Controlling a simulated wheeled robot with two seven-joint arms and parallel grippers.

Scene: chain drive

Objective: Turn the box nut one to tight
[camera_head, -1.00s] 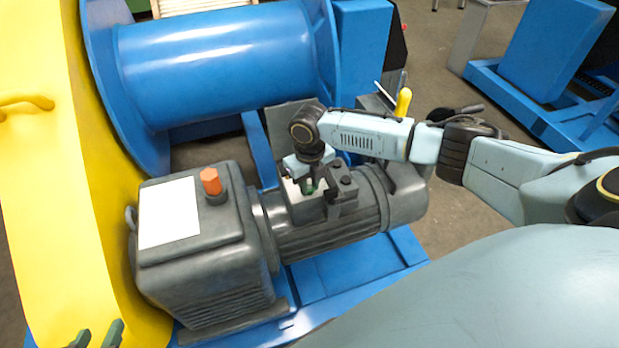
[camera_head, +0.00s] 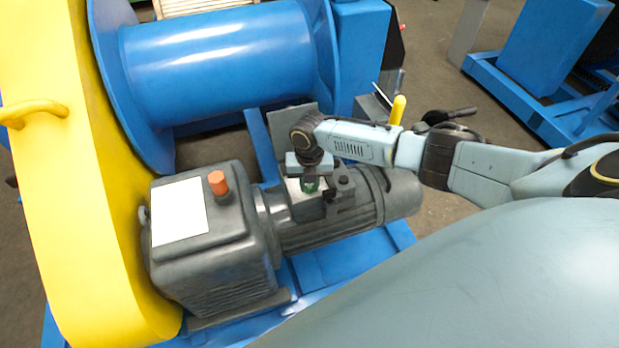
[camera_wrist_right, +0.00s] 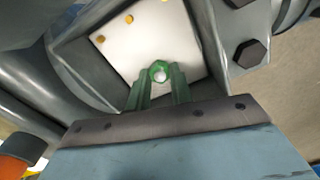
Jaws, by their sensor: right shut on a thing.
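The box nut one, a small green nut with a light round centre (camera_wrist_right: 160,72), is on the white face of the motor's terminal box (camera_wrist_right: 190,55). My right gripper (camera_wrist_right: 160,84) has green fingers shut on the nut, one on each side. In the head view, my right gripper (camera_head: 310,187) points down at the terminal box on top of the grey motor (camera_head: 330,228); the nut cannot be told apart from the fingers there. My left gripper is out of view.
A grey gearbox with an orange cap (camera_head: 218,183) and a white label (camera_head: 180,212) adjoins the motor. A blue drum (camera_head: 230,65) lies behind, and a yellow guard (camera_head: 60,190) stands at the left. Dark bolt heads (camera_wrist_right: 249,53) sit near the nut.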

